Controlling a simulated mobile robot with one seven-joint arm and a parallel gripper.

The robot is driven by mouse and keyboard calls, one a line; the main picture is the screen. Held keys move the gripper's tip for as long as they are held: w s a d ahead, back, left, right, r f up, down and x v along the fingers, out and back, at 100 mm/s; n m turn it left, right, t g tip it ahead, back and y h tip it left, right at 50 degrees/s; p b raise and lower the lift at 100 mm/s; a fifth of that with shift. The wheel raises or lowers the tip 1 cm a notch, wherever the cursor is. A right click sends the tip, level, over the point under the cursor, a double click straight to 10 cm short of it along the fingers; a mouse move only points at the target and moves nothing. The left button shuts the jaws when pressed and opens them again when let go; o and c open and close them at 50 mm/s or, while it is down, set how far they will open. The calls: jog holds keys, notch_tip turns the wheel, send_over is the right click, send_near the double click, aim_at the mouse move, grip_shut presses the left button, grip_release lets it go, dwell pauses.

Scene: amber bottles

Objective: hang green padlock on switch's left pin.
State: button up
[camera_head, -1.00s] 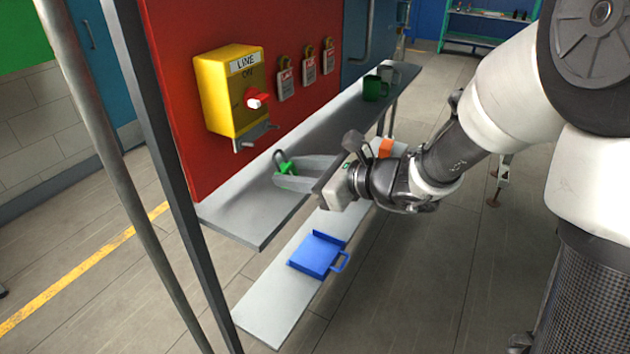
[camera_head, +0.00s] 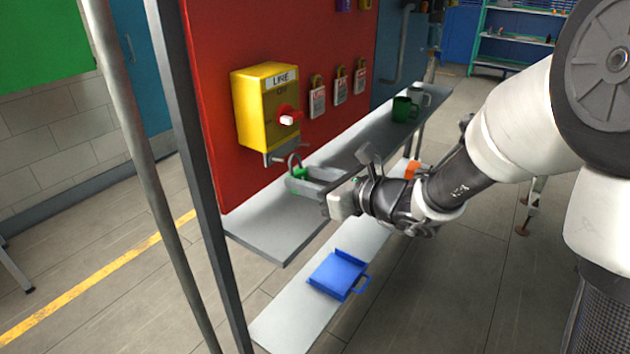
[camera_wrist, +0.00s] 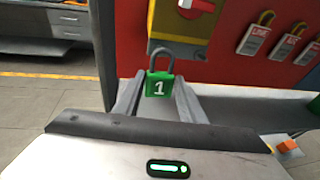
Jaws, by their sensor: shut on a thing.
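The green padlock (camera_wrist: 159,87) is marked with a white 1, and its grey shackle points up. My gripper (camera_wrist: 158,98) is shut on its body. In the head view the padlock (camera_head: 300,175) is partly hidden between the fingers of my gripper (camera_head: 303,182). It is just below and to the right of the switch's pins. The switch is a yellow box (camera_head: 252,112) labelled LINE, with a red and white knob (camera_head: 289,116). Grey metal pins (camera_head: 281,155) stick out under the box. The left pin cannot be told apart clearly.
The switch is on a red panel (camera_head: 208,60) above a grey shelf (camera_head: 265,235). Several tagged padlocks (camera_head: 340,88) hang to its right. A blue open box (camera_head: 337,272) lies on the lower shelf. A metal post stands at left.

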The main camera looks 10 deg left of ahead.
jog(key=shift+s+a+r+x, duration=0.1)
jog(key=shift+x, duration=0.8)
jog(key=shift+s+a+r+x, duration=0.1)
jog(key=shift+r+x, duration=0.05)
jog(key=shift+x, duration=0.7)
jog(key=shift+w+a+f+b, duration=0.25)
jog(key=shift+a+f+b, duration=0.3)
jog(key=shift+b, duration=0.45)
jog(key=shift+a, duration=0.1)
jog(key=o, duration=1.2)
